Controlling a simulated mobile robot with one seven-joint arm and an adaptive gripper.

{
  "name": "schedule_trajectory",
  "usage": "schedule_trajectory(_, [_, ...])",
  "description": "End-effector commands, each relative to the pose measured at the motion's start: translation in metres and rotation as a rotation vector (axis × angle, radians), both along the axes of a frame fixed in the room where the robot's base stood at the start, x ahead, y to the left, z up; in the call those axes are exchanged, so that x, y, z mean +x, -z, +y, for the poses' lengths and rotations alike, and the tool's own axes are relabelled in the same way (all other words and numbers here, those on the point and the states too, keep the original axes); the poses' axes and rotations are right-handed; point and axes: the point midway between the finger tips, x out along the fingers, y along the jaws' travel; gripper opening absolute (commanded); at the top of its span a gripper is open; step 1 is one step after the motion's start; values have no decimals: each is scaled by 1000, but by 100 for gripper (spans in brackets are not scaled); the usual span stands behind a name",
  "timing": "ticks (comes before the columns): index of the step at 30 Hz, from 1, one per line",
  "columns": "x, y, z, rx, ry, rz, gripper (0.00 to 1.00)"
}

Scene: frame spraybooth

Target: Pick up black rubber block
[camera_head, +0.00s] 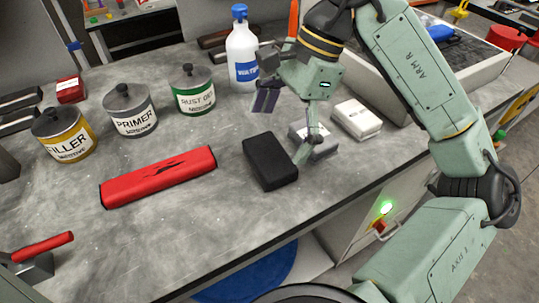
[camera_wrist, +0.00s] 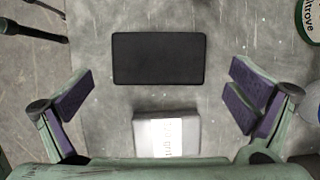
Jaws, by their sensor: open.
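The black rubber block (camera_head: 270,161) lies flat on the grey bench, near its front edge. In the wrist view the block (camera_wrist: 158,58) lies top centre, beyond the fingertips and between their lines. My gripper (camera_head: 288,122) is open and empty, above the bench just behind and to the right of the block. Its two purple-padded fingers stand wide apart in the wrist view (camera_wrist: 160,95). Nothing touches the block in the wrist view. A grey block with a white label (camera_wrist: 167,135) lies beside it, nearer my palm; it is partly hidden by my gripper in the head view (camera_head: 322,148).
A white block (camera_head: 357,119) lies right of the grey one. A red sanding tool (camera_head: 158,177) lies left of the black block. Filler (camera_head: 63,136), primer (camera_head: 130,110) and green-labelled (camera_head: 193,90) tins and a white bottle (camera_head: 242,55) stand behind.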

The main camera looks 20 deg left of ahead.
Motion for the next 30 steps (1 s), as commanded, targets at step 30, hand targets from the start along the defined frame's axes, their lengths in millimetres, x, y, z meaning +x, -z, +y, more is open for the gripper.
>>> schedule_trajectory(30, [-17,50,12,1,-1,-1,84])
